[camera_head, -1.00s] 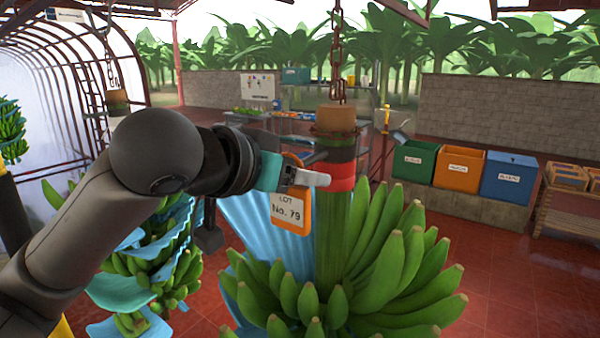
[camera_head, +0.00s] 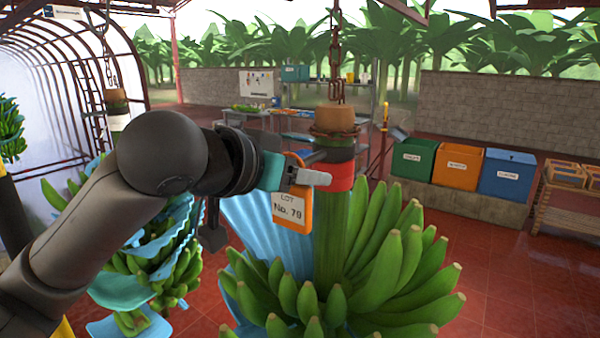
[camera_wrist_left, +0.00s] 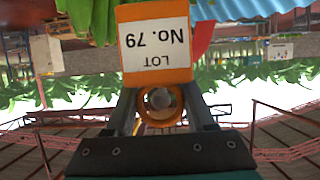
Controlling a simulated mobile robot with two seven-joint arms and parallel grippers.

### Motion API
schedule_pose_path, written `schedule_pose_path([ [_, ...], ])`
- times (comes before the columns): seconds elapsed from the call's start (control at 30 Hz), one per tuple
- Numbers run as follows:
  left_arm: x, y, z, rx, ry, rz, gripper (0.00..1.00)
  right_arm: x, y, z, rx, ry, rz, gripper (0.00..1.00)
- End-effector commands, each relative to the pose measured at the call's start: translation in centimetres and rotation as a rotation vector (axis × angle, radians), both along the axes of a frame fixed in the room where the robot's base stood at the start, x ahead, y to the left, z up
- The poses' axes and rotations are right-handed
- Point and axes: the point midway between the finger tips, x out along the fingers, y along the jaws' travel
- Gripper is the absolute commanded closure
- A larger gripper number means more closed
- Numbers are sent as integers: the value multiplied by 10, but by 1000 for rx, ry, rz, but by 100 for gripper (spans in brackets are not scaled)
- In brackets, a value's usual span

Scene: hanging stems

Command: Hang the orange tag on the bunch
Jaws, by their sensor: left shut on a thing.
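The orange tag (camera_head: 292,209) with a white label reading "LOT No. 79" hangs from my left gripper (camera_head: 312,177). In the left wrist view the tag (camera_wrist_left: 155,42) shows upside down, and its round orange loop (camera_wrist_left: 160,104) sits between the fingers of my left gripper (camera_wrist_left: 161,95), which is shut on it. The bunch (camera_head: 370,265) of green bananas hangs upright on a thick stem with a red band (camera_head: 339,183) and a brown top (camera_head: 335,119). The fingertips are close beside the red band; I cannot tell whether they touch it. My right gripper is not in view.
A chain (camera_head: 336,55) holds the bunch from above. Another bunch with blue sheets (camera_head: 160,235) hangs at the left behind my arm. Green (camera_head: 413,160), orange (camera_head: 458,167) and blue (camera_head: 508,174) bins stand at the back right. Red floor (camera_head: 510,270) is clear at right.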

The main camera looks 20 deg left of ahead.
Motion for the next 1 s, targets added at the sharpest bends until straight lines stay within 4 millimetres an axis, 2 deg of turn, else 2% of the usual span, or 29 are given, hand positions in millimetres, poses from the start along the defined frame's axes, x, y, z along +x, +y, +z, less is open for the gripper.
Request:
schedule_pose_path([
  [1.0,12,-4,0,0,0,1,100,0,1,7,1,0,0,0],
])
